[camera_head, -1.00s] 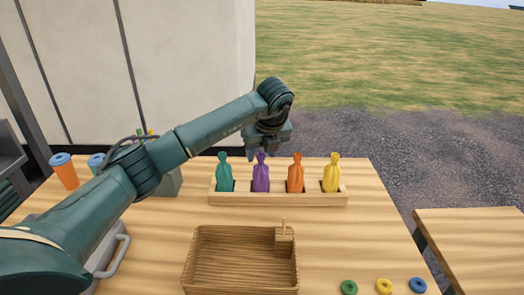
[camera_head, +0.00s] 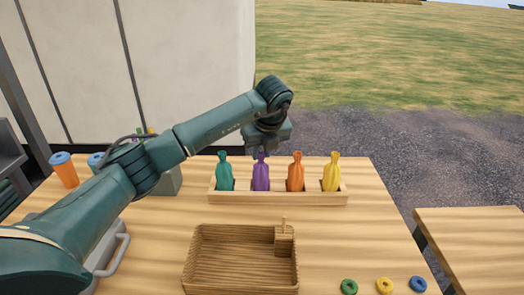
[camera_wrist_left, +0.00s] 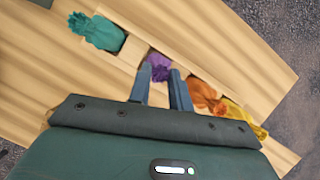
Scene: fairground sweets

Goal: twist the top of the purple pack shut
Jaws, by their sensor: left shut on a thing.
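The purple pack (camera_head: 261,178) stands upright in the wooden rack (camera_head: 280,199), between the teal pack (camera_head: 224,175) and the orange pack (camera_head: 296,175). My left gripper (camera_head: 261,153) is directly above it, fingers pointing down, shut on the pack's narrow top. In the left wrist view the two fingers (camera_wrist_left: 160,83) reach the purple pack (camera_wrist_left: 158,66), whose lower part is partly hidden. My right gripper is in neither view.
A yellow pack (camera_head: 332,174) stands at the rack's right end. Several coloured rings, such as a green one (camera_head: 349,287), lie at front right. An orange cup (camera_head: 64,171) stands at the left.

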